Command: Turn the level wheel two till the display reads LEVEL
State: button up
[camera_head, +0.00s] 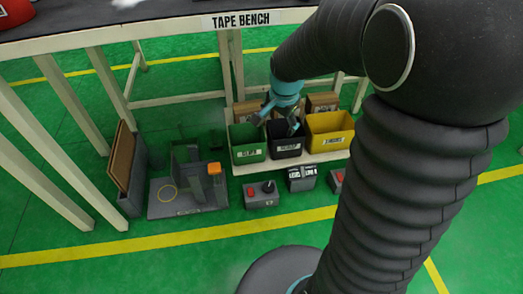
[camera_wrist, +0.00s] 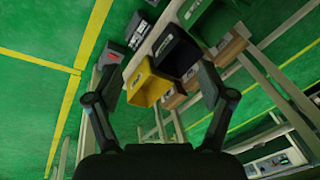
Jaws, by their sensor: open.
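A small dark grey box (camera_head: 301,180) with white label plates on its top and front stands on the green floor in the head view. Its lettering appears to include LEVEL, but I cannot read it fully or make out a wheel. In the wrist view, a grey box with a white plate (camera_wrist: 138,33) shows at the top and may be the same one. My gripper (camera_head: 279,117) is open and empty above the black bin, behind the labelled box and apart from it. In the wrist view its spread fingers (camera_wrist: 150,82) frame the yellow bin.
Green (camera_head: 246,149), black (camera_head: 285,147) and yellow (camera_head: 330,137) bins stand on a pale low platform. A box with a red button and black knob (camera_head: 263,195) is left of the labelled box. A grey fixture (camera_head: 188,206) stands farther left. Green floor in front is clear.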

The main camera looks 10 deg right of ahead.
jog(key=w+f+m+g, duration=0.1)
jog(key=w+f+m, duration=0.25)
jog(key=f, duration=0.45)
jog(key=w+f+m+g, duration=0.15)
jog(key=w+f, duration=0.25)
jog(key=f, duration=0.4)
jog(key=m, duration=0.6)
send_over(269, 187)
notch_tip(269, 187, down, 17)
notch_tip(269, 187, down, 14)
jog(key=shift+w+r, duration=0.1)
jog(key=c, duration=1.2)
jog(key=shift+o, duration=0.2)
jog(key=shift+n, duration=0.5)
